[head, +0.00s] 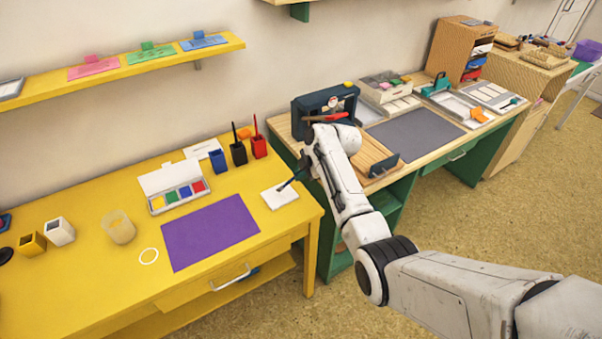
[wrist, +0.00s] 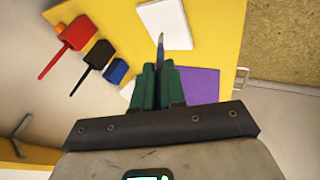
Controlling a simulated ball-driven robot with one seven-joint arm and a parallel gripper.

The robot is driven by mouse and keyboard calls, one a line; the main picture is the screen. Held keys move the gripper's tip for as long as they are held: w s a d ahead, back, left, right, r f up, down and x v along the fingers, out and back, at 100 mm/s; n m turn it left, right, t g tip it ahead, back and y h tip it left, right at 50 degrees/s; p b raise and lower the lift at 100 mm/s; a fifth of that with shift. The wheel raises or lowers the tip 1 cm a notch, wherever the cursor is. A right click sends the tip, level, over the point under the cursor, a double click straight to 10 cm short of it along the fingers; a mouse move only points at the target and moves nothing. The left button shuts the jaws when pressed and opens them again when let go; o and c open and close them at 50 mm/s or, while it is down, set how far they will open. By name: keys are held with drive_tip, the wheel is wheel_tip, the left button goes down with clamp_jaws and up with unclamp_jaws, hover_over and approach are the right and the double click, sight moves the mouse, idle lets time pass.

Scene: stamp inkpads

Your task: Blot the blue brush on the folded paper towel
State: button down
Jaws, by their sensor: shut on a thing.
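My gripper (wrist: 158,70) has green fingers and is shut on the blue brush (wrist: 161,42), which points away from the fingers. In the head view my gripper (head: 299,171) is at the right end of the yellow table, above and just right of the folded paper towel (head: 271,201). The brush slants down to the left, its dark end over the white towel. The towel also shows behind the brush in the wrist view (wrist: 172,22). Whether the tip touches the towel I cannot tell. The fingers hide part of the brush.
A blue cup (head: 218,161) without a brush stands beside black (head: 238,154) and red (head: 259,148) cups holding brushes. A paint box (head: 176,193), purple mat (head: 210,231) and jar (head: 119,228) are farther left. A wooden desk (head: 440,148) stands right.

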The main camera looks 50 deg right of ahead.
drive_tip(key=shift+f+b, duration=0.55)
drive_tip(key=shift+f, duration=0.05)
idle(1.6)
